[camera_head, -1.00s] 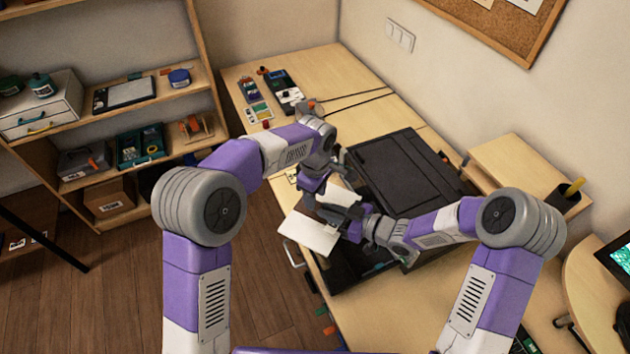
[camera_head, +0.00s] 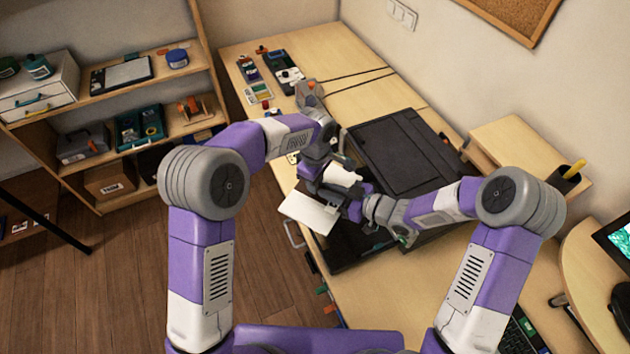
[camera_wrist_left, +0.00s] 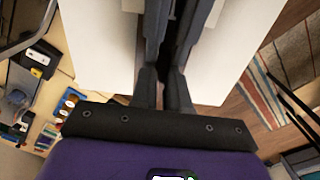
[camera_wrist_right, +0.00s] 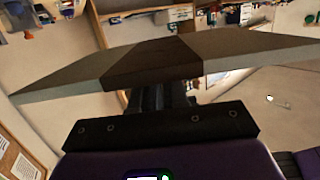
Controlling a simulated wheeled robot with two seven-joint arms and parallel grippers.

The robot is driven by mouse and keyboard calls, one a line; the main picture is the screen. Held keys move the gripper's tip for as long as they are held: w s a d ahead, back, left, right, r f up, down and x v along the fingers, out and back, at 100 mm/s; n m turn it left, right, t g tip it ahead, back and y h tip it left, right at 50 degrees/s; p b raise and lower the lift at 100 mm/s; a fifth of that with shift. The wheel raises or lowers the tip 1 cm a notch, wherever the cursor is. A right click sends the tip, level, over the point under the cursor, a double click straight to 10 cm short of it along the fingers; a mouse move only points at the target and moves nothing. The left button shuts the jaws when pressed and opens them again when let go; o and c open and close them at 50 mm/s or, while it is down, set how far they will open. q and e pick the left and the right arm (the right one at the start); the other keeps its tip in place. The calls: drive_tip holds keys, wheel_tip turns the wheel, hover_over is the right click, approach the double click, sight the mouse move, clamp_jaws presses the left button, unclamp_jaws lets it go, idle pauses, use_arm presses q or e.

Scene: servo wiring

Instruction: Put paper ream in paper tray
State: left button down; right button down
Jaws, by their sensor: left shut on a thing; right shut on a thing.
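The paper ream (camera_head: 308,212) is a white slab held in the air by both grippers, over the front edge of the desk by the printer. My left gripper (camera_head: 325,186) is shut on it, and its dark fingers cross the white face in the left wrist view (camera_wrist_left: 100,45). My right gripper (camera_head: 352,206) is shut on its near side. The right wrist view shows the ream edge-on (camera_wrist_right: 235,45), with a dark band across its middle. The dark paper tray (camera_head: 350,252) lies below, beside the ream, in front of the printer and partly hidden by my right arm.
The black printer (camera_head: 405,150) stands on the desk just right of the ream. A multimeter (camera_head: 284,72) and small parts lie at the desk's far end. A raised wooden shelf (camera_head: 515,150) is at right. A shelf unit (camera_head: 190,75) stands at left, with open floor between.

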drive_tip(key=c, duration=1.1)
unclamp_jaws()
drive_tip(key=shift+s+a, duration=0.1)
drive_tip(key=shift+o, duration=0.2)
drive_tip(key=v, duration=1.2)
